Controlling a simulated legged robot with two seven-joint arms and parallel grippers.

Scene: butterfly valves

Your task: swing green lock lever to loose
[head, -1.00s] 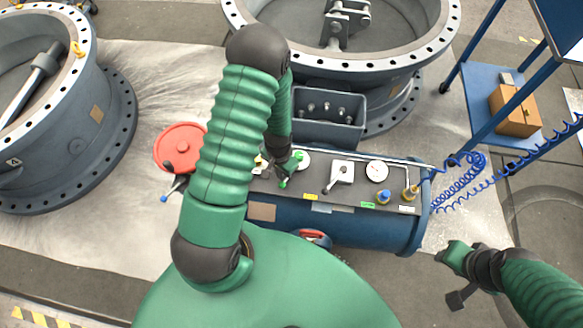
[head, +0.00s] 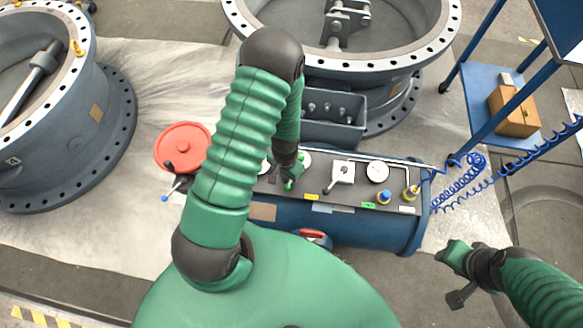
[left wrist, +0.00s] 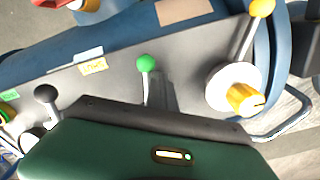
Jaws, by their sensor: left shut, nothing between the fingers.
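The green lock lever shows in the left wrist view as a green ball (left wrist: 147,63) on a thin pale stem. Its lower end is hidden behind my left gripper. In the head view its green ball (head: 287,186) shows just in front of my left gripper (head: 289,176). That gripper is shut with nothing held, low over the panel (head: 322,187); I cannot tell whether it touches the lever. My right gripper (head: 456,258) is off to the right, away from the panel, too small to read its jaws.
A yellow-ball lever with a white disc (left wrist: 232,86) stands right in the left wrist view; a dark-knobbed lever (left wrist: 45,95) stands left. The panel also bears a gauge (head: 377,172) and a white-plated lever (head: 342,174). A grey bin (head: 335,130) stands behind, a red wheel (head: 182,147) left.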

